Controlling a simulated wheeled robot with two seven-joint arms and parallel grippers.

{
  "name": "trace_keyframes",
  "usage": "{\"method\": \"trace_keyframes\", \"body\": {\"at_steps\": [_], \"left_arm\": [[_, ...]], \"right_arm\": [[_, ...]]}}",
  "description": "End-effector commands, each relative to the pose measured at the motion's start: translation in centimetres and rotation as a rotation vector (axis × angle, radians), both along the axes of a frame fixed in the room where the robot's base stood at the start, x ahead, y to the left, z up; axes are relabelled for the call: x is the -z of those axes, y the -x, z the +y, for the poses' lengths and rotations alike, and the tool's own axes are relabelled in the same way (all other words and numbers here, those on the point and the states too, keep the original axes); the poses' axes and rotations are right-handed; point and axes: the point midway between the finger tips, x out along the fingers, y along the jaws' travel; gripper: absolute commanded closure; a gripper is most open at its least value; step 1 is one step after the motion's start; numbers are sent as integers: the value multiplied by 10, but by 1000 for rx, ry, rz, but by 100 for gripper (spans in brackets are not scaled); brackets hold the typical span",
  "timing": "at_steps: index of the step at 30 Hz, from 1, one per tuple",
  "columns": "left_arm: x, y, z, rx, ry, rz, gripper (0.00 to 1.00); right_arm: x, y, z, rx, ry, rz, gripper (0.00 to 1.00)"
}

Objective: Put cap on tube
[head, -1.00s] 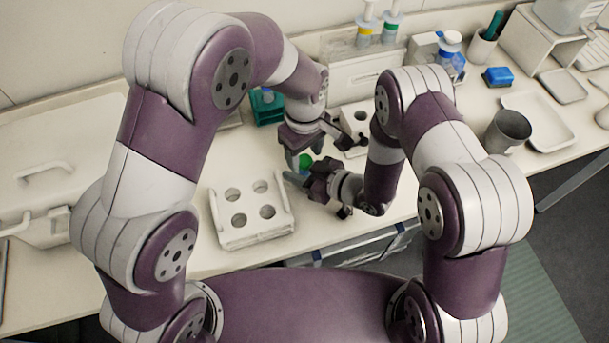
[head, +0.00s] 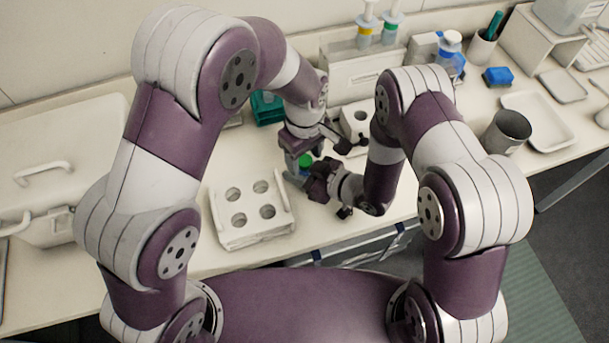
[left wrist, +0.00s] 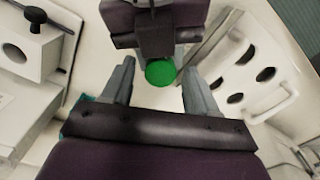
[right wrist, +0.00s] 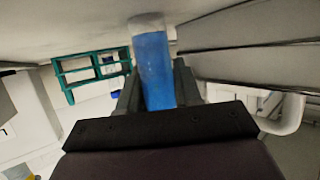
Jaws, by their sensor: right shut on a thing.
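My right gripper (right wrist: 150,95) is shut on a clear tube with blue contents (right wrist: 154,65). Its body hides one end of the tube in the right wrist view. A round green cap (left wrist: 161,72) shows in the left wrist view, beside the dark body of my right gripper. It also shows in the head view (head: 305,160), at the tube's end; I cannot tell how firmly it sits there. My left gripper (left wrist: 159,70) is over the cap. Its fingers are apart, one on each side, with visible gaps between them and the cap.
A white rack with several round holes (head: 228,243) stands left of the grippers, near the front edge. A smaller white holder (head: 362,113) is just behind them. A teal rack (head: 268,112) stands at the back. A grey cup (head: 507,132) and a white tray (head: 548,122) are far right.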

Motion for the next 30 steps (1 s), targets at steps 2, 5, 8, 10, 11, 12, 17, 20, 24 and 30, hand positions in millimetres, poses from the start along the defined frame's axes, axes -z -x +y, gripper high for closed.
{"method": "trace_keyframes", "body": {"at_steps": [2, 5, 8, 10, 11, 12, 17, 20, 24, 30], "left_arm": [[0, 0, 0, 0, 0, 0, 41], [0, 0, 0, 0, 0, 0, 41], [-9, -1, 0, 0, 2, -3, 41], [-19, -1, 0, 0, 2, -3, 41], [-24, -1, 0, 0, 2, -4, 41], [-30, -1, 0, 0, 2, -3, 41], [-44, 0, 0, 0, 1, -1, 41], [-45, 0, 0, 0, -1, 1, 41], [-45, 0, 0, 0, 0, 0, 41], [-45, 0, 0, 0, 0, 0, 11]], "right_arm": [[0, 0, 0, 0, 0, 0, 100], [0, 0, 0, 0, 0, 0, 100], [0, 0, 0, 0, 0, 0, 100], [0, 0, 0, 0, 0, 0, 100], [0, 0, 0, 0, 0, 0, 100], [0, 0, 0, 0, 0, 0, 100], [0, 0, 0, 0, 0, 0, 100], [0, 0, 0, 0, 0, 0, 100], [0, 0, 0, 0, 0, 0, 100], [0, 0, 0, 0, 0, 0, 100]]}}
